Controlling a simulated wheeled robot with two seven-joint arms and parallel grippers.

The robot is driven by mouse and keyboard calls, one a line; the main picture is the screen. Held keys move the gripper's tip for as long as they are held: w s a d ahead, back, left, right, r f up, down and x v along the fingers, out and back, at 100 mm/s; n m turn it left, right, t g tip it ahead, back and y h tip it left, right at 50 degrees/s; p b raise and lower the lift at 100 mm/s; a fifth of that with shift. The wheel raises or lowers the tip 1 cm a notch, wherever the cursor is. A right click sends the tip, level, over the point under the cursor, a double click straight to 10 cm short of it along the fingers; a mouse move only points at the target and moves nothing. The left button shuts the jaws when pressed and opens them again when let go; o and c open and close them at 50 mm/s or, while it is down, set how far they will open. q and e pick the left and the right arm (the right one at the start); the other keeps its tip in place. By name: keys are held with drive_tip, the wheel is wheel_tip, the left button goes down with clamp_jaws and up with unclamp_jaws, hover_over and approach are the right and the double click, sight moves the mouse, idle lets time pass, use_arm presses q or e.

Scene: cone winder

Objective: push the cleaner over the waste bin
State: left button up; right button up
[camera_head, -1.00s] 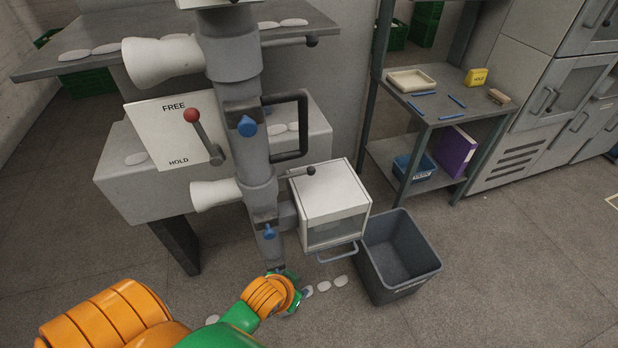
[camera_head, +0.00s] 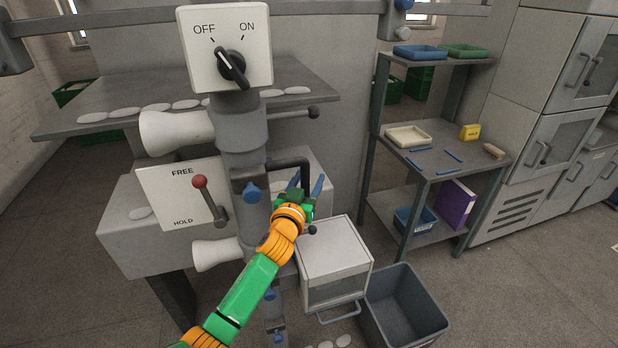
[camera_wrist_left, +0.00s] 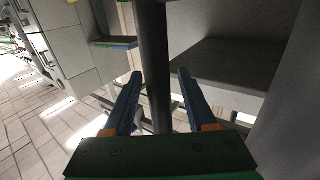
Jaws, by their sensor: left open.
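My left gripper (camera_head: 306,182) is raised at the right side of the grey column (camera_head: 241,130), beside a black bracket handle (camera_head: 290,163). Its blue fingers are open. In the left wrist view, a dark upright bar (camera_wrist_left: 154,60) shows between the fingers (camera_wrist_left: 159,76), with gaps on both sides. The grey waste bin (camera_head: 405,292) stands open on the floor at the lower right. A white box (camera_head: 335,248) with a window and a lower handle sits between column and bin. I cannot tell for certain which part is the cleaner. My right gripper is not in view.
The column carries an OFF/ON switch box (camera_head: 224,48) and a FREE/HOLD plate (camera_head: 180,196) with a red-knobbed lever (camera_head: 210,198). A shelf unit (camera_head: 440,168) with trays stands behind the bin. Floor is clear right of the bin.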

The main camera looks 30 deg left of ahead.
use_arm(q)
drive_tip(key=shift+w, duration=0.3)
drive_tip(key=shift+s, duration=0.1)
clamp_jaws()
idle(1.2)
